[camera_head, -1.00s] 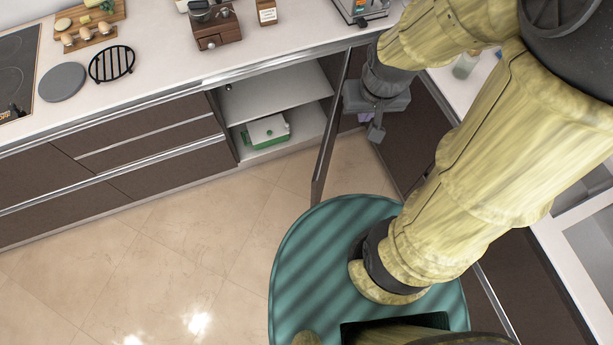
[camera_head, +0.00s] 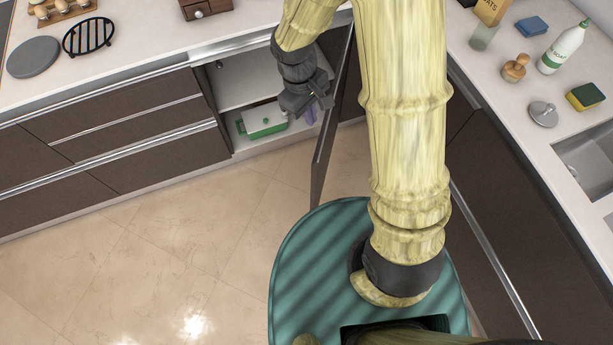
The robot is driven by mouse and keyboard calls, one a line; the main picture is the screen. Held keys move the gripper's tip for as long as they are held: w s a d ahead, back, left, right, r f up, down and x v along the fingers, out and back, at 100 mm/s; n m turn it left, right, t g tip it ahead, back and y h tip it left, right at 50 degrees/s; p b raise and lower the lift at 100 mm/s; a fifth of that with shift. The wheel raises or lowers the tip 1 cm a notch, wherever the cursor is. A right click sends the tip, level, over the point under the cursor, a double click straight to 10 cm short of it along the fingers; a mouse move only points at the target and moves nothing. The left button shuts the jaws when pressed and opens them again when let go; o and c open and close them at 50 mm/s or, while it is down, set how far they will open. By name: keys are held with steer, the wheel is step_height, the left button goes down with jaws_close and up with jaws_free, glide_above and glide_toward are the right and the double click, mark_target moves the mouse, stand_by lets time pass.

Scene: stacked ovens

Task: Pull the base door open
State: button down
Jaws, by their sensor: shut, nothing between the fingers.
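The base door (camera_head: 328,135) is a dark brown panel seen nearly edge-on. It stands swung out from the right side of the base cabinet, so the cabinet (camera_head: 245,85) is open. My gripper (camera_head: 322,104) is in front of the right part of the opening, on the inner side of the door and close to its inner face. I cannot tell whether it touches the door. It is shut and empty. My wrist and forearm hide part of the cabinet's upper right and the door's upper part.
Brown drawers (camera_head: 130,130) stand left. The right counter (camera_head: 500,110) holds a bottle (camera_head: 564,48) and a sponge (camera_head: 585,96). The tiled floor (camera_head: 150,260) at left is clear.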

steer(key=a+f+n+h+b, duration=0.1)
steer(key=a+f+n+b, duration=0.1)
steer(key=f, duration=0.6)
steer(key=w+a+f+n+h+b, duration=0.1)
steer(key=a+f+n+b, duration=0.2)
steer(key=f, duration=0.6)
steer(key=a+b, duration=0.2)
steer(key=a, duration=0.1)
steer(key=shift+w+a+f+n+g+b, duration=0.15)
steer(key=shift+w+n+g+b, duration=0.05)
steer(key=shift+n+g+b, duration=0.1)
steer(key=s+d+f, duration=0.2)
steer(key=d+f, duration=0.5)
steer(key=f, duration=0.2)
steer(key=shift+s+d, duration=0.2)
steer(key=shift+f, duration=0.1)
steer(key=shift+w+d, duration=0.1)
steer(key=shift+d, duration=0.05)
